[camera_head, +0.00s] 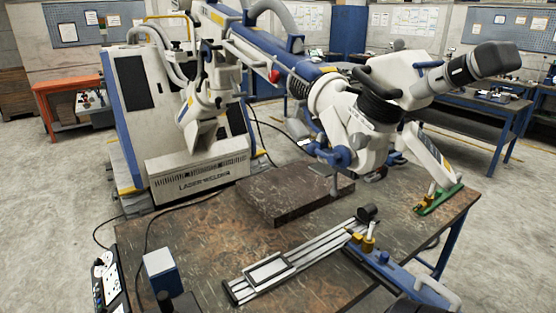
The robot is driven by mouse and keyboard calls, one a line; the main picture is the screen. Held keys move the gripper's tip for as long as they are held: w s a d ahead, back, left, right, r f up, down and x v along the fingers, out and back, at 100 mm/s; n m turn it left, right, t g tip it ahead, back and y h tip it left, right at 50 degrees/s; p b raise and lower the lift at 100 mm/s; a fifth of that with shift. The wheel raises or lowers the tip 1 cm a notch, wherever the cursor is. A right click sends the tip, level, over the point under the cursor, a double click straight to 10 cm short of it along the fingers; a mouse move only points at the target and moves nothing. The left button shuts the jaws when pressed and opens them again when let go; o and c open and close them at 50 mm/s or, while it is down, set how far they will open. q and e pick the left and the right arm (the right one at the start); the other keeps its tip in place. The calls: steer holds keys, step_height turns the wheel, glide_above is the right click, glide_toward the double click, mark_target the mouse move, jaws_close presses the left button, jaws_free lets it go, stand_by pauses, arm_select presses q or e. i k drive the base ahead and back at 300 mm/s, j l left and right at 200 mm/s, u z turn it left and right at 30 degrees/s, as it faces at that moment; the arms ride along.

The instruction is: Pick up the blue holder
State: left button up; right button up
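Neither of my grippers can be made out in the head view, and nothing is seen touching the blue box.
The worn brown table (212,240) carries a dark slab (290,192), a silver rail fixture (300,258) and a green-based stand (438,198). The microscope (375,110) hangs over the back right. A control panel (108,283) is at the left edge. Bare tabletop lies behind the box.

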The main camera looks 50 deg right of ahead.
mark_target(415, 287)
steer(key=z, duration=2.5)
steer(key=i+j+z, duration=0.1)
steer(key=i+z, duration=0.25)
